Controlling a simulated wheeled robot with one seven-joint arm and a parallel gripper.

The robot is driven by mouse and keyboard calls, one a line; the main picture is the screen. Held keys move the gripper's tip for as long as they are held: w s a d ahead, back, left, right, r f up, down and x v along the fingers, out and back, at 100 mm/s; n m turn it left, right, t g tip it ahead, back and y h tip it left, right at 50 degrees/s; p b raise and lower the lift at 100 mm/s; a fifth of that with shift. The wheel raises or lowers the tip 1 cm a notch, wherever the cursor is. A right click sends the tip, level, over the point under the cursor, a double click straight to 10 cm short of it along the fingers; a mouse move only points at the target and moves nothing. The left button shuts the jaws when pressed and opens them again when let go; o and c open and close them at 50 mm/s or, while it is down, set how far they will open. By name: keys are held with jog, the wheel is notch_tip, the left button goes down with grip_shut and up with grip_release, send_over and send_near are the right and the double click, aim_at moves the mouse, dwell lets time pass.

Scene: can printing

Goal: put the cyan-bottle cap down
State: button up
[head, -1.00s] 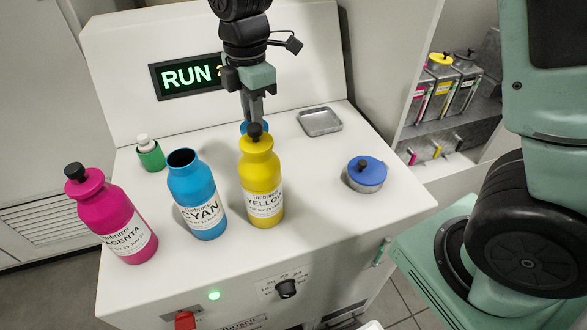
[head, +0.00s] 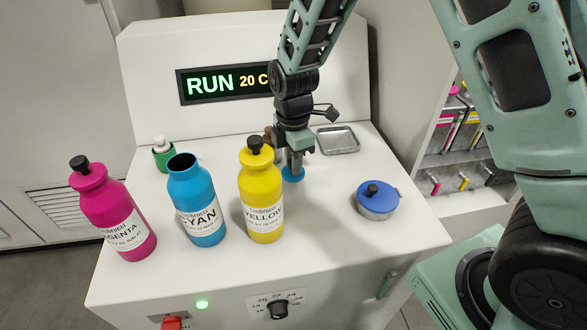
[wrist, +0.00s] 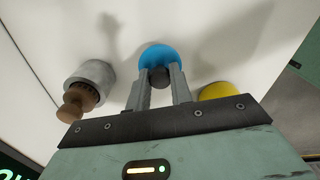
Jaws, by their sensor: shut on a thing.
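The cyan-bottle cap is a blue disc (head: 292,175) with a dark knob. My gripper (head: 294,164) points down and is shut on that knob, just right of the yellow bottle (head: 262,200). In the wrist view the blue cap (wrist: 157,53) shows beyond my two fingers (wrist: 160,80), with the knob between them. The cap is at or very near the white worktop; I cannot tell whether it touches. The cyan bottle (head: 196,200) stands upright with its mouth open, left of the yellow bottle.
The capped magenta bottle (head: 112,208) stands at left. A green container (head: 165,157), a metal tray (head: 338,139) and a blue-lidded tin (head: 377,200) are also on the worktop. A grey thing with a brown knob (wrist: 88,85) is close to my gripper. The worktop's front right is clear.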

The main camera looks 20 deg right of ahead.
jog(key=shift+f, duration=1.6)
jog(key=shift+f, duration=0.15)
jog(key=o, duration=0.9)
notch_tip(320, 180, up, 12)
jog(key=shift+r+b, duration=0.2)
jog(key=shift+b, duration=0.45)
